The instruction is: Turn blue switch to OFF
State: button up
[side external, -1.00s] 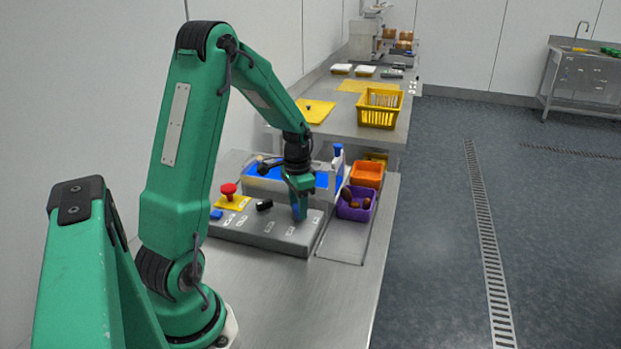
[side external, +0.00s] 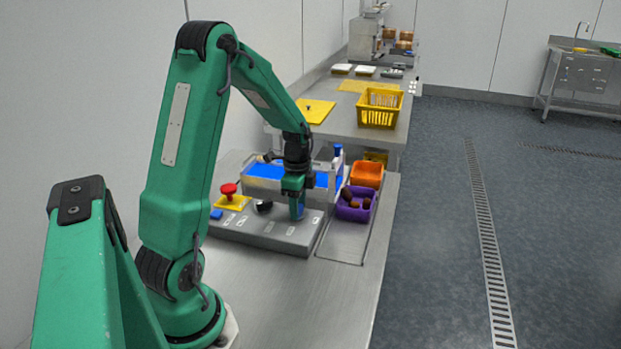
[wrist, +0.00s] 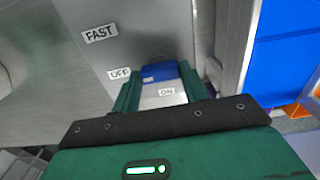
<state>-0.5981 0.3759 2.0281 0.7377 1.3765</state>
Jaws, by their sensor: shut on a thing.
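The blue switch (wrist: 160,72) stands on the grey control panel (wrist: 75,65), between the fingers of my gripper (wrist: 158,80). A white OFF label (wrist: 120,74) lies just left of it in the wrist view. An ON label (wrist: 167,92) shows on the near side, between the fingers. My gripper is shut on the switch, with a green finger on either side. In the side view my gripper (side external: 297,211) points down at the right part of the panel (side external: 265,238). The switch is mostly hidden there, so its exact setting is hard to tell.
A red button (side external: 229,189) on a yellow plate, a small blue button (side external: 216,214) and a black knob (side external: 263,206) stand left of my gripper. A purple bin (side external: 352,213) with dates and an orange bin (side external: 366,176) stand right. A blue-lined conveyor (side external: 262,172) runs behind.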

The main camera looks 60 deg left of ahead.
jog(key=shift+r, duration=0.1)
dwell(0.3)
jog(key=o, duration=1)
jog(key=shift+r, duration=3.9)
